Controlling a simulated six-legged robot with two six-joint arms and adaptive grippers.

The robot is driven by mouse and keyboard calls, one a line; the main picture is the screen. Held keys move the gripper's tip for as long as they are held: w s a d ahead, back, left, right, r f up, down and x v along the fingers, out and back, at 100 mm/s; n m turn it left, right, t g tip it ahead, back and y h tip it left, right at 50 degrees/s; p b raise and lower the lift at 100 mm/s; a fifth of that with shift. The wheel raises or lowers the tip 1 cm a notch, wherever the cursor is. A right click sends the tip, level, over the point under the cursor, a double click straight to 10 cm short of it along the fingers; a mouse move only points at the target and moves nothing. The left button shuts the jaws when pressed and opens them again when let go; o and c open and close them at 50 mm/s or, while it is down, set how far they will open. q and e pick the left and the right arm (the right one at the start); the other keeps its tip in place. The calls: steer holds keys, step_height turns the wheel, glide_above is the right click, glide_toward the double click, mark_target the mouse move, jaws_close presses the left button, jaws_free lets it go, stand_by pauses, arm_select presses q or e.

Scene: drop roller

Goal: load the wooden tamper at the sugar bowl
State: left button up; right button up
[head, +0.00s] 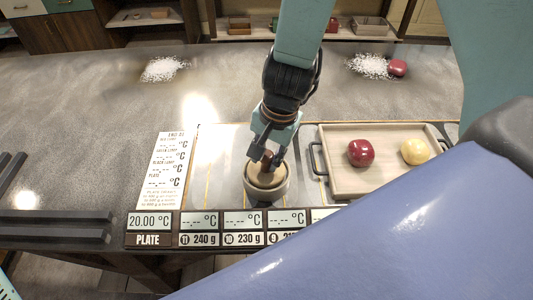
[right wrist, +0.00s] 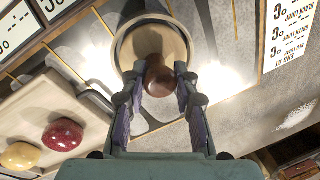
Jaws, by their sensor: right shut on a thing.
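The wooden tamper (head: 268,178) has a dark brown knob, and its pale round base sits inside a beige round bowl (head: 267,197), which I take for the sugar bowl. My right gripper (head: 267,157) reaches down from above and is shut on the knob. In the right wrist view, the fingers of my right gripper (right wrist: 159,76) lie on both sides of the tamper's knob (right wrist: 159,84), and the bowl's rim (right wrist: 119,50) circles the base. I cannot tell whether the base rests on anything in the bowl. My left gripper is out of view.
A pale wooden tray (head: 350,187) right of the bowl holds a red lump (head: 361,153) and a yellow lump (head: 414,151). White granule piles (head: 163,69) lie farther back, one beside another red lump (head: 398,68). Temperature displays (head: 198,225) line the front. Dark bars (head: 50,229) lie left.

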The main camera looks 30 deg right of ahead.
steer(key=shift+d+f, duration=0.1)
steer(key=shift+f, duration=0.05)
steer(key=shift+w+f, duration=0.2)
steer(key=shift+w, duration=0.05)
steer(key=shift+s+b, duration=0.2)
steer(key=shift+b, duration=0.15)
steer(key=shift+w+f, duration=0.1)
steer(key=shift+f, duration=0.1)
stand_by(1.0)
